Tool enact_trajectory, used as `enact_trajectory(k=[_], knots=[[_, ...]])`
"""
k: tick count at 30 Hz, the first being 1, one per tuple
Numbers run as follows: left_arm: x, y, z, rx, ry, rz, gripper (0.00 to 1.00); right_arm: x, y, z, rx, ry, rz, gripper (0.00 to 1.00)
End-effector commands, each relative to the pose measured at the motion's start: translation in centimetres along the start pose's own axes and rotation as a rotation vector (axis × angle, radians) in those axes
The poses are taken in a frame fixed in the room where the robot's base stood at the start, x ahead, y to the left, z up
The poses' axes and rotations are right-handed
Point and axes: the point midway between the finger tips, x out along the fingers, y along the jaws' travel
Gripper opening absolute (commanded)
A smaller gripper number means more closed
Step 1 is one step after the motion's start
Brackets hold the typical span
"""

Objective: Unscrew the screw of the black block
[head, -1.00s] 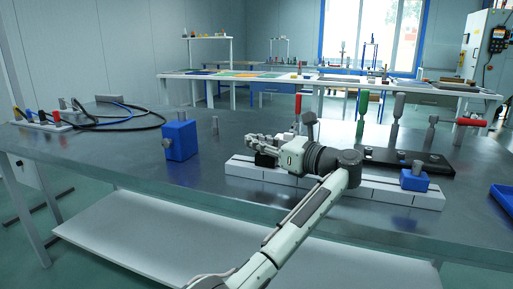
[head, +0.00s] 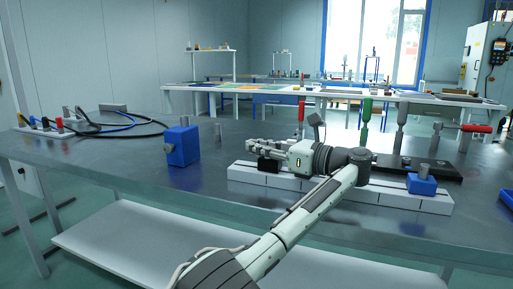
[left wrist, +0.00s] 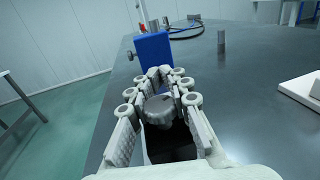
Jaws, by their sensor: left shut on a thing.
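The black block (head: 268,164) stands at the left end of the white slotted rail (head: 330,188) on the table. My left gripper (head: 252,144) lies over the block, fingers pointing left. In the left wrist view my left gripper (left wrist: 162,74) is shut around the grey knob-like screw (left wrist: 160,108), with a finger on each side. Below it the dark face of the black block (left wrist: 174,146) shows between the fingers. The screw's shaft, and whether its thread is still in the block, are hidden. My right gripper is not in view.
A blue block (head: 182,145) with a side screw stands left of the rail. Another blue block (head: 421,184) with a grey top sits at the rail's right end. Toggle clamps and a black plate (head: 430,165) are behind it. Cables (head: 110,124) lie far left.

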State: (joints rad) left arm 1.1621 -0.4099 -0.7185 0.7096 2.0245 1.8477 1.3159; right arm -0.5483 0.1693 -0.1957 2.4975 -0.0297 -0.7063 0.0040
Motion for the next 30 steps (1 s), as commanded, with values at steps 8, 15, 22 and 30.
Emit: enact_trajectory(k=[8,15,22,30], knots=[[-0.1,-0.1,0.6,-0.008,-0.007,-0.006,0.34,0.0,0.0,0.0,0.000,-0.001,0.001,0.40],[0.0,-0.1,0.3,-0.004,-0.003,-0.004,0.39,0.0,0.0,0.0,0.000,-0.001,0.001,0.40],[0.0,-0.1,1.4,-0.006,-0.003,-0.003,0.39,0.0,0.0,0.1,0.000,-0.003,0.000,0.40],[0.0,-0.1,6.6,-0.008,-0.005,-0.003,0.39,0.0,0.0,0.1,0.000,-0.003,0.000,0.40]])
